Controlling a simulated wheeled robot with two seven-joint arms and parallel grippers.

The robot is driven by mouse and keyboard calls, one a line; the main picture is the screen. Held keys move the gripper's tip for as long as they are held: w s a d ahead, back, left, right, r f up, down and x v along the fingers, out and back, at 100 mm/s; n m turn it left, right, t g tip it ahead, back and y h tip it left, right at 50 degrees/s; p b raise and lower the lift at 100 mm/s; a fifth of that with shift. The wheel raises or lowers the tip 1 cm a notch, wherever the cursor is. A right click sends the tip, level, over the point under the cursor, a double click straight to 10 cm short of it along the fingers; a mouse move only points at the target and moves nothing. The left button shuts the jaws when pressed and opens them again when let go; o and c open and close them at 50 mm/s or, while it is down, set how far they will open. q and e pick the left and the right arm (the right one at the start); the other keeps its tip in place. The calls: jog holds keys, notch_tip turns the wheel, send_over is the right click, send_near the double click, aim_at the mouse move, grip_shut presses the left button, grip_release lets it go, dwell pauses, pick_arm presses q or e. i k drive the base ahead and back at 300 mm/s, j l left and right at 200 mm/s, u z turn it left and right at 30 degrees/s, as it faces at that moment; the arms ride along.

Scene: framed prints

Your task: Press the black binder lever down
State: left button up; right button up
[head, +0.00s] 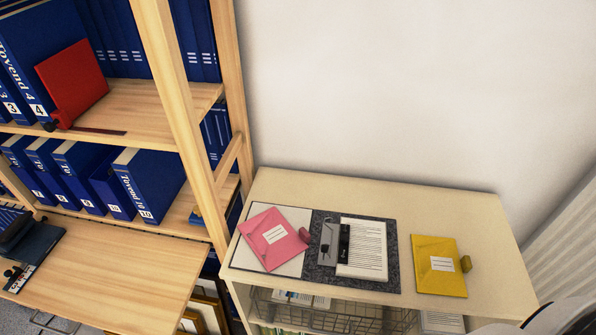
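From this angle I cannot tell how far the lever is raised. Neither of my grippers shows; only a white and grey part of my own body enters at the bottom right corner.
A pink folder (273,239) lies left of the binder, and a yellow folder (438,267) lies right of the mat. The cabinet top (480,215) has bare room at the back and right. A wooden shelf (175,85) with blue binders stands at left.

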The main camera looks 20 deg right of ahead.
aim_at(325, 248)
jog(key=z, duration=0.85)
